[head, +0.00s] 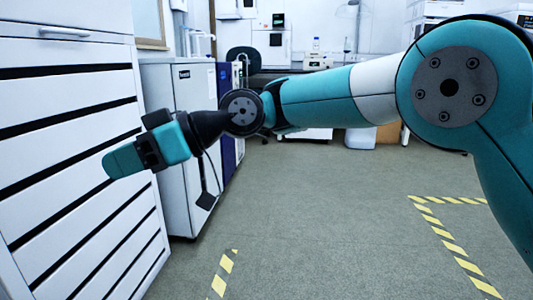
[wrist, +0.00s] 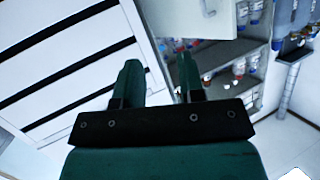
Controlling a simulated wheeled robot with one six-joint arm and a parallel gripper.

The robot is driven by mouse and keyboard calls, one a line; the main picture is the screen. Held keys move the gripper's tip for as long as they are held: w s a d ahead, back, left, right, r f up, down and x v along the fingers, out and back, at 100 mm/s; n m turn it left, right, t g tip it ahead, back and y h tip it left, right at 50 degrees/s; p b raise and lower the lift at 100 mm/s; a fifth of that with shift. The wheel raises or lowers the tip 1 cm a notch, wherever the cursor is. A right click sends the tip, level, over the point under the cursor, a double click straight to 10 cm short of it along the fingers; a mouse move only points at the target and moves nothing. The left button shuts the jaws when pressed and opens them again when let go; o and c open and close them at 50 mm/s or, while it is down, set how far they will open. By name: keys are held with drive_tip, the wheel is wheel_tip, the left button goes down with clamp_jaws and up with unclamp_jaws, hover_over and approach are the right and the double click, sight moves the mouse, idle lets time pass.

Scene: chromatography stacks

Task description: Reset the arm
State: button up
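My arm reaches across the head view from the right. My gripper (head: 122,160) is at the left, in front of the white drawer cabinet (head: 70,119), pointing left. In the wrist view my gripper (wrist: 158,62) shows two teal fingers with a clear gap between them, and nothing is held. The head view shows the gripper side-on, so the gap does not show there. Whether the fingertips touch the cabinet front cannot be told; they look apart from it in the wrist view.
A grey-white cabinet (head: 182,86) stands behind the wrist. Shelves of bottles (wrist: 225,62) show in the wrist view, beside an open white door or panel (wrist: 185,17). Yellow-striped floor tape (head: 449,246) marks the right. The middle floor (head: 320,220) is clear.

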drive_tip(key=s+d+r+m+t+h+p, duration=0.2)
drive_tip(key=d+m+h+p, duration=0.15)
drive_tip(key=d, duration=0.65)
drive_tip(key=s+d+r+m+t+h+p, duration=0.1)
drive_tip(key=d+r+m+t+h+p, duration=0.2)
drive_tip(key=d, duration=0.8)
drive_tip(key=s+d+f+m+h+p, duration=0.4)
drive_tip(key=s+d+m, duration=0.3)
drive_tip(key=s+d, duration=0.75)
wheel_tip(320, 180, up, 37)
drive_tip(key=w+p, duration=0.2)
drive_tip(key=p, duration=3.5)
drive_tip(key=shift+w+d+n+y, duration=0.25)
drive_tip(key=shift+d+n+y, duration=0.1)
drive_tip(key=shift+y, duration=0.1)
drive_tip(key=shift+f, duration=0.15)
drive_tip(key=shift+d, duration=0.1)
